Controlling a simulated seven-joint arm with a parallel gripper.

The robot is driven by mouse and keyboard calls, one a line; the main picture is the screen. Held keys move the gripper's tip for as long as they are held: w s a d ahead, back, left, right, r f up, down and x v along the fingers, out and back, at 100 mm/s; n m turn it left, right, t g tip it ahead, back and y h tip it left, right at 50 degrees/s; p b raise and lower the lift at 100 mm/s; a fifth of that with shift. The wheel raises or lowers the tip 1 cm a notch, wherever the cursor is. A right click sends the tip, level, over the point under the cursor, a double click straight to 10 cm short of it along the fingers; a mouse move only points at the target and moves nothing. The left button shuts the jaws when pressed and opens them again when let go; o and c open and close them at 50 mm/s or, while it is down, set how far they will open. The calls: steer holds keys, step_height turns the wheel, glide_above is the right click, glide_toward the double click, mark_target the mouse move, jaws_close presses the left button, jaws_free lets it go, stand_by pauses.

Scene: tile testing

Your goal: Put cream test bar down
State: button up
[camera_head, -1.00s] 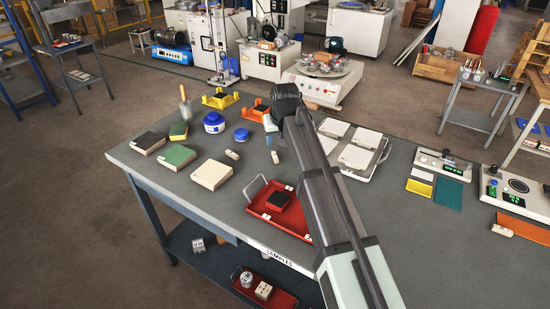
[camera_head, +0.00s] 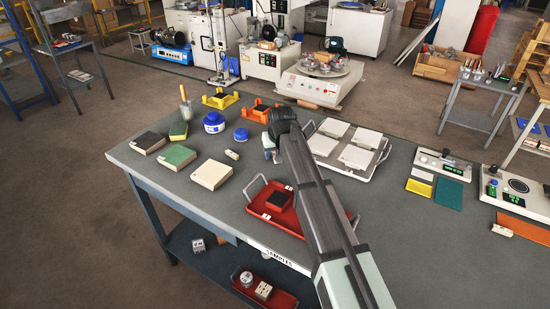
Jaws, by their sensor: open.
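A small cream bar (camera_head: 232,155) lies on the grey bench, right of the cream block and below the blue-lidded jar. My gripper (camera_head: 271,152) is open, low over the bench to the right of that bar and above the red tray. A small pale patch shows at its fingertips; I cannot tell whether this is a second cream bar or part of the fingers. Another cream bar (camera_head: 502,230) lies at the orange strip on the far right. My arm hides part of the bench and of the red tray.
The red tray (camera_head: 254,208) holds a dark block. A pale tray (camera_head: 355,175) with several tiles stands right of my arm. A cream block (camera_head: 211,174), a green block (camera_head: 175,156) and a blue-lidded jar (camera_head: 214,122) stand left. Bare bench lies between block and red tray.

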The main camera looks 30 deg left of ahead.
jaws_close()
stand_by(0.4)
step_height(320, 180, up, 10)
stand_by(0.8)
steer(key=s+d+f+m+h, duration=0.1)
steer(key=s+d+m, duration=0.2)
steer(key=s+d, duration=0.35)
steer(key=w+d+r+m+h, duration=0.1)
steer(key=w+d+m, duration=0.1)
steer(key=d, duration=1.6)
steer(key=w+d+r+m+h, duration=0.1)
steer(key=w+d+r+m, duration=0.1)
steer(key=d, duration=1.6)
steer(key=w+d+r+m+t+h, duration=0.1)
steer(key=d+m, duration=0.4)
steer(key=d, duration=1.3)
steer(key=shift+w+d+r+h, duration=0.15)
steer(key=shift+w+r+h, duration=0.15)
steer(key=shift+w+r, duration=0.65)
